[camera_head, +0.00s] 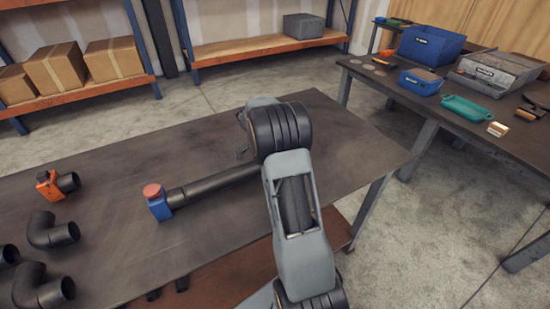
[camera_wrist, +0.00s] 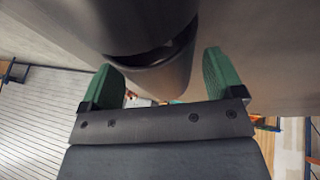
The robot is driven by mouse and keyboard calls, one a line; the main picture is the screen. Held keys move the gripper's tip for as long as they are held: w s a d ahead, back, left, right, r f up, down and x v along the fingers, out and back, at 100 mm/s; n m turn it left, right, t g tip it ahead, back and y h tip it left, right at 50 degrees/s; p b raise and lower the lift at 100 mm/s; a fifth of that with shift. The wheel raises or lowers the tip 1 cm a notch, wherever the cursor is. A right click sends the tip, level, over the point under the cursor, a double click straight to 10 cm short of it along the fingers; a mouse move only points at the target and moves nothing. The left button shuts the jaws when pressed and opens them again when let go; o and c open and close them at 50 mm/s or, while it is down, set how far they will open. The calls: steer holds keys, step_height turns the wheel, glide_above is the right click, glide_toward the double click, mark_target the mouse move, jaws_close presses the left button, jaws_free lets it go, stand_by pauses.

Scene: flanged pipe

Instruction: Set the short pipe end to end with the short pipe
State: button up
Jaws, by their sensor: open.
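A dark pipe (camera_head: 215,184) lies along the table, running from a blue fitting with a red cap (camera_head: 158,203) toward my arm, which hides its right end. I cannot tell in the head view whether it is one pipe or two. In the wrist view a dark round pipe end (camera_wrist: 158,78) is between the green fingers of my gripper (camera_wrist: 158,62), below a larger dark rounded shape with a dark gap between them. My gripper is open, with a finger on each side of the pipe end. Contact is not visible. In the head view my arm mostly hides the gripper.
On the table's (camera_head: 110,165) left lie an orange fitting (camera_head: 49,185) and dark elbows (camera_head: 52,232). The table's right part is clear. A second table at right holds a blue bin (camera_head: 430,47), a grey case (camera_head: 493,70) and a green tray (camera_head: 467,108). Shelves with boxes stand behind.

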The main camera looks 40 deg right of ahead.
steer(key=v, duration=1.1)
steer(key=s+a+r+n+t+y, duration=0.2)
steer(key=s+a+r+n+t, duration=0.15)
steer(key=s+a+n, duration=0.55)
steer(key=s+a+f+n+t+y, duration=0.2)
steer(key=s+a+f+n+t, duration=0.1)
steer(key=s+a+n, duration=0.7)
steer(key=shift+s+a+f, duration=0.35)
steer(key=shift+s, duration=0.7)
steer(key=shift+t, duration=0.25)
